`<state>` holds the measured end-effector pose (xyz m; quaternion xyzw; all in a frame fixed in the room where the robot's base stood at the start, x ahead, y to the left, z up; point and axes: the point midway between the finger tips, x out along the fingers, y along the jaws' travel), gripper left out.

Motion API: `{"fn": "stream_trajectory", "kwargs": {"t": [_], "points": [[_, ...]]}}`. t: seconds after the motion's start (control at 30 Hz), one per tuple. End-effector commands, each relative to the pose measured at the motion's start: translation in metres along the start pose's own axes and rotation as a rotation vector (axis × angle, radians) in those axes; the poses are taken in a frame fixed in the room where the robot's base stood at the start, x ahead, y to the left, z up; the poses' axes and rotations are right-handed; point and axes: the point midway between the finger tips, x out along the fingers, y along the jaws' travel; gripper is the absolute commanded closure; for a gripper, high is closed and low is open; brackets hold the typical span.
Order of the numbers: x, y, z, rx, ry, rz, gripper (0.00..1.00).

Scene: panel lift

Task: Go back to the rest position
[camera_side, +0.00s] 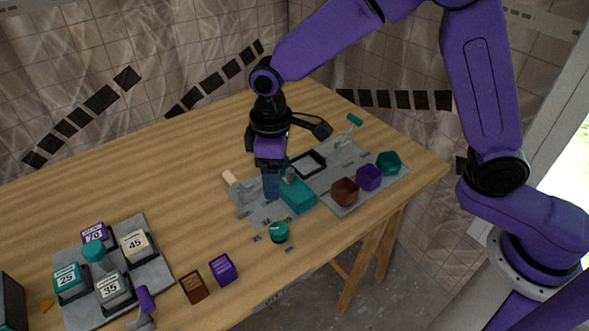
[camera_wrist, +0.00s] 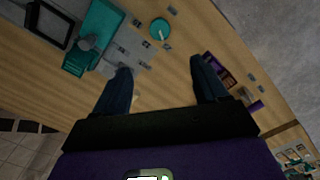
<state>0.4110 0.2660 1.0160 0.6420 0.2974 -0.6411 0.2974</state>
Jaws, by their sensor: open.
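My gripper (camera_side: 271,186) is above the middle of the wooden table, over the left part of a grey panel beside a teal block (camera_side: 298,196). In the wrist view my gripper (camera_wrist: 163,80) has its two dark blue fingers spread wide, with nothing between them but table. The teal block also shows in the wrist view (camera_wrist: 95,33), left of the fingers. In the side view the fingers hide part of the panel. Whether the fingertips touch the panel cannot be told from the side view.
A grey panel (camera_side: 345,205) holds brown, purple and teal hexagonal cups. A teal round piece (camera_side: 278,231), a purple block (camera_side: 222,269) and a brown block (camera_side: 194,288) lie near the front. A board (camera_side: 148,223) with numbered blocks is at left. The table's back left (camera_side: 130,170) is clear.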

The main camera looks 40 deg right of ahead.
Motion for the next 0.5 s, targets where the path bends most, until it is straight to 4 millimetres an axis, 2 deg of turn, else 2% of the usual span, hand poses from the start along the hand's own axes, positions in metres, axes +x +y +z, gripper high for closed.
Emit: {"fn": "stream_trajectory", "kwargs": {"t": [0.17, 0.27, 0.5], "points": [[-0.002, 0.000, 0.004, -0.003, 0.001, 0.000, 0.27], [-0.008, -0.002, 0.015, -0.014, 0.004, 0.000, 0.27], [-0.030, -0.011, 0.067, -0.058, 0.010, 0.001, 0.27]]}}
